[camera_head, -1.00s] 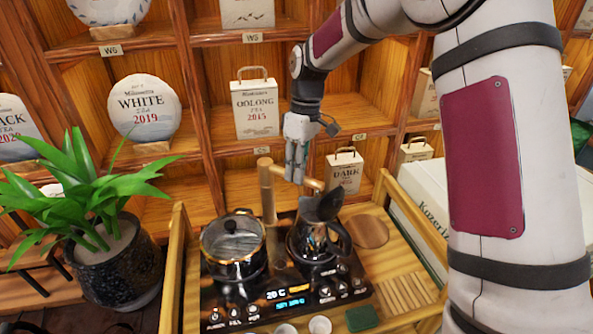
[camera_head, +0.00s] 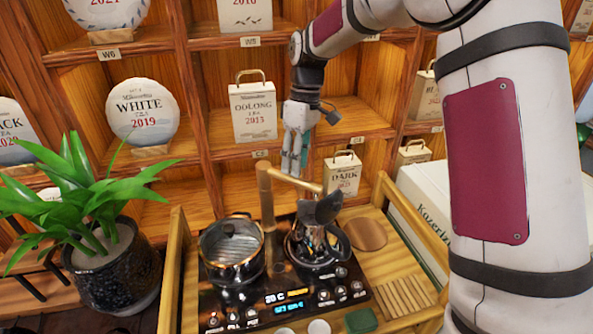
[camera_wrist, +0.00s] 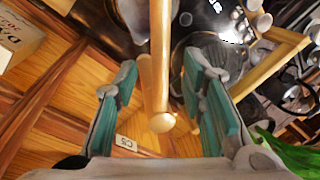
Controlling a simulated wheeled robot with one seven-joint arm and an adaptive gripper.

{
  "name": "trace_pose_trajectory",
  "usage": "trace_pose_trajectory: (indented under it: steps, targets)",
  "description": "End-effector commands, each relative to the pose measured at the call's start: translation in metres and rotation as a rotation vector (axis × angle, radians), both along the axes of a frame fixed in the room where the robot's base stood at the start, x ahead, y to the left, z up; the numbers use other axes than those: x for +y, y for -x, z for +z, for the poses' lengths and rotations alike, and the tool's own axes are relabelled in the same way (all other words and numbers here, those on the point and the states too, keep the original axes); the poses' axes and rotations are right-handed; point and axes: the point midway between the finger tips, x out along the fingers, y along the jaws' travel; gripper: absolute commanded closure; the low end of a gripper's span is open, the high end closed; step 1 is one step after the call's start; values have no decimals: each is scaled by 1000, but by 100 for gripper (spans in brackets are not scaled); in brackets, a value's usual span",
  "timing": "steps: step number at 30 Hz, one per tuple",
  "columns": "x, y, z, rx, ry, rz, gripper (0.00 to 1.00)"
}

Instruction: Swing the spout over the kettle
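The wooden spout (camera_head: 296,181) is a light bar reaching right from the top of an upright wooden post (camera_head: 267,207). Its free end is above the dark kettle (camera_head: 312,257), which stands on the right of the black cooktop with its lid tilted up. My gripper (camera_head: 291,172) is just above and behind the bar. In the wrist view, the spout (camera_wrist: 160,75) appears between the teal-padded fingers of my gripper (camera_wrist: 165,72), which are apart. Neither finger visibly presses on it; I cannot tell whether they touch. The kettle is partly hidden by its lid.
A glass-lidded pot (camera_head: 232,258) stands on the left of the black cooktop (camera_head: 262,300). A potted plant (camera_head: 113,265) is at the left. Small cups (camera_head: 319,327) are at the front.

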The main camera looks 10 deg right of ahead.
Motion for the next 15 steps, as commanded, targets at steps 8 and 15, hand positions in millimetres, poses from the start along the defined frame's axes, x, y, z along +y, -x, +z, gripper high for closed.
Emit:
trace_pose_trajectory:
  steps: [8,15]
  targets:
    - [-8,-9,56,-4,0,-1,63]
    - [-11,-12,82,0,0,0,63]
